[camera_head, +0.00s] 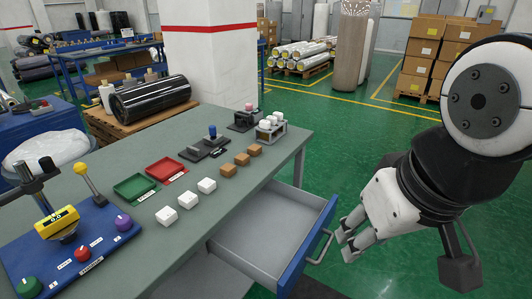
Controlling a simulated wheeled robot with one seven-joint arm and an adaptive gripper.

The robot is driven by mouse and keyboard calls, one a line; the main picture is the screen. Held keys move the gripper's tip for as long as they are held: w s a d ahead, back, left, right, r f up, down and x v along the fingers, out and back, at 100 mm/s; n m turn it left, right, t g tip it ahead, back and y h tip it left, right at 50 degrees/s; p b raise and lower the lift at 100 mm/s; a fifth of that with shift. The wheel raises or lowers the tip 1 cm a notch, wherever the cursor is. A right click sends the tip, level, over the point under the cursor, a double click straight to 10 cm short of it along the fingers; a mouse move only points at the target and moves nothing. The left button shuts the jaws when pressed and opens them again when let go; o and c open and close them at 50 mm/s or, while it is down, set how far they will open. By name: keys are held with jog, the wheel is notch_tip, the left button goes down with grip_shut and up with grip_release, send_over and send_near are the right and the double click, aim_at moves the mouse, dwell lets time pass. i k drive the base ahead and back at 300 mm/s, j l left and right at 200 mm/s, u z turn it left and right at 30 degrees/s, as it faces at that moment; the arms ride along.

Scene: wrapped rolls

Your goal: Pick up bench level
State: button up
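I cannot make out for sure which thing is the bench level. A small dark flat piece (193,154) lies on the grey-green bench (120,210), right of the red tray, and a blue-knobbed device (212,140) stands beside it. Either is too small to name surely. My gripper (346,240) is right of the bench, beside the open drawer's handle and apart from the bench-top things. Its two fingers look spread, with nothing between them.
The drawer (262,225) is pulled out and empty. A green tray (134,187), a red tray (167,168), white blocks (187,200), brown blocks (242,159) and a blue control panel (75,250) are on the bench.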

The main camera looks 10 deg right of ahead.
aim_at(49, 226)
jog(key=l, duration=0.55)
jog(key=u, duration=1.4)
jog(key=i+j+z, duration=0.15)
jog(key=i+j, duration=0.2)
jog(key=i+j+z, duration=0.2)
jog(key=j, duration=0.25)
jog(key=i+j+z, duration=0.15)
jog(key=i+j, duration=0.2)
jog(key=j, duration=0.15)
